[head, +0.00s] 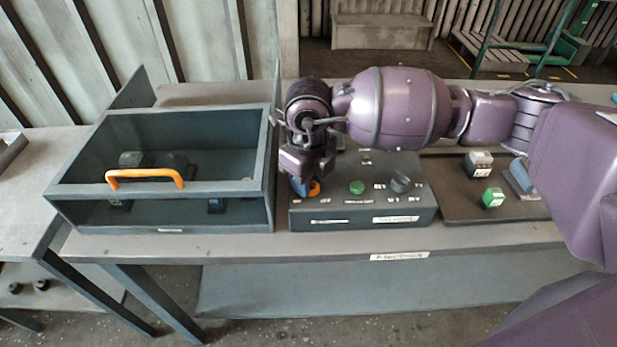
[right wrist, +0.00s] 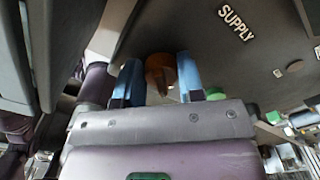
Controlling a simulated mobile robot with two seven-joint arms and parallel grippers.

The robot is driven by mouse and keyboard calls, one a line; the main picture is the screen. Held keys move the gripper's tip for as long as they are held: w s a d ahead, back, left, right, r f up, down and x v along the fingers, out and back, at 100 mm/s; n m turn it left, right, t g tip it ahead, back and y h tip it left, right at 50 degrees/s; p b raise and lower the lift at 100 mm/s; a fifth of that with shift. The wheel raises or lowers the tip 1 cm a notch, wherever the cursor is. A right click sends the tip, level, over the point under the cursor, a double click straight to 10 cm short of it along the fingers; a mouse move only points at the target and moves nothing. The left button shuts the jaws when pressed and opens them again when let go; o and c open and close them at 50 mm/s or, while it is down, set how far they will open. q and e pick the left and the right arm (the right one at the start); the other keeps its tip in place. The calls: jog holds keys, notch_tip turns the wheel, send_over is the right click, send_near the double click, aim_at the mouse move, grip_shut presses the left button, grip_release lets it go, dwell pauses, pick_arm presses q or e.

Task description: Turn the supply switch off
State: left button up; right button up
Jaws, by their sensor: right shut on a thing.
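The supply switch is an orange knob (head: 314,188) at the left of the sloped grey control box (head: 364,215), partly hidden by my gripper. My right gripper (head: 305,187) comes down over it from above. In the right wrist view the orange-brown knob (right wrist: 161,72) sits between the two blue fingers of my right gripper (right wrist: 160,78), near the white SUPPLY label (right wrist: 236,22). The gripper is shut on the knob. The small print by the knob is too small to read for its setting. My left gripper is not in view.
On the same box are a green button (head: 357,187) and a dark dial (head: 401,184). To the left stands an open-topped grey case with an orange handle (head: 145,175). To the right, a dark tray (head: 456,208) holds a green block (head: 493,198) and a grey block (head: 478,163).

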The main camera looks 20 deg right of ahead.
jog(key=shift+w+r, duration=0.1)
jog(key=shift+r, duration=0.05)
jog(key=o, duration=0.9)
notch_tip(320, 180, up, 11)
jog(key=shift+f+p, duration=0.15)
jog(key=shift+p, duration=0.15)
dwell(0.4)
